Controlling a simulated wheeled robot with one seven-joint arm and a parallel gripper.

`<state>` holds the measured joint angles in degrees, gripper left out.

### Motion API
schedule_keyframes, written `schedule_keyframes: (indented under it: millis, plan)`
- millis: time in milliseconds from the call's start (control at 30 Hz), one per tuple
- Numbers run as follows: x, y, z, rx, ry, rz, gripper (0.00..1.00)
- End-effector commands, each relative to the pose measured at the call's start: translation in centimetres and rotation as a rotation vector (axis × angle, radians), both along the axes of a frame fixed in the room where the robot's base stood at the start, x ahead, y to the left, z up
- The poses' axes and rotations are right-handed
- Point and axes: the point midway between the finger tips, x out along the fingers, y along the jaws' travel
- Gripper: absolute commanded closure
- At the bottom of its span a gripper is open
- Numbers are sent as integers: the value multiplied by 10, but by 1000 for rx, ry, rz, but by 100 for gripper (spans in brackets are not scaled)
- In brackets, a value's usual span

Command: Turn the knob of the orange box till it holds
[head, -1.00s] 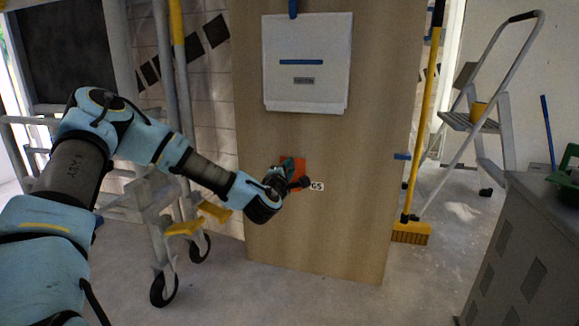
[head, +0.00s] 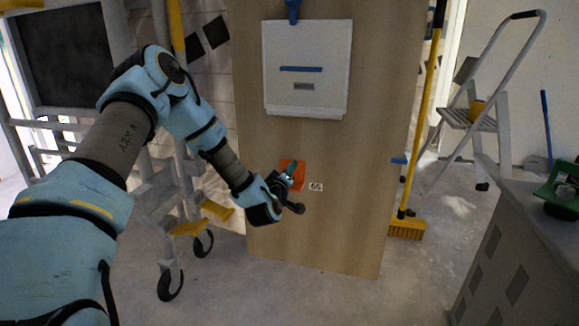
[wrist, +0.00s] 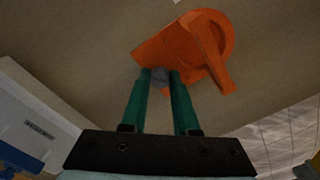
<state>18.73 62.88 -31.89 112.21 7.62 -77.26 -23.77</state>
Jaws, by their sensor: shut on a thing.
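The orange box (head: 300,181) is fixed low on the upright wooden panel, partly hidden behind my gripper (head: 291,172) in the head view. In the wrist view the orange box (wrist: 158,46) carries a round orange part with a raised bar (wrist: 210,58) on its right side. The two green fingers of my gripper (wrist: 160,76) reach up to the box's lower edge. They are shut on a small grey piece, which looks like the knob (wrist: 160,78). The raised orange bar is outside the fingers. The grey piece's far end is hidden.
A small white label (head: 316,187) is right of the box. A white sheet holder (head: 306,95) hangs above it on the wooden panel (head: 345,215). A wheeled scaffold (head: 165,200) stands left, a yellow broom (head: 407,227) right, and a grey cabinet (head: 510,260) at front right.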

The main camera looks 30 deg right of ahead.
Motion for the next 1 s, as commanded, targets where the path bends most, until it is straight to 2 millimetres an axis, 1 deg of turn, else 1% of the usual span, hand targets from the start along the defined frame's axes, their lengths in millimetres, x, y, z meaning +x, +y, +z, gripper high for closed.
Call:
schedule_keyframes:
  millis: [200,500,733,1000]
  plan:
    - [-1,-1,2,149,-140,-2,100]
    - [-1,-1,1,313,-292,-1,100]
    - [0,0,0,390,-362,-1,100]
    - [0,0,0,424,-393,0,100]
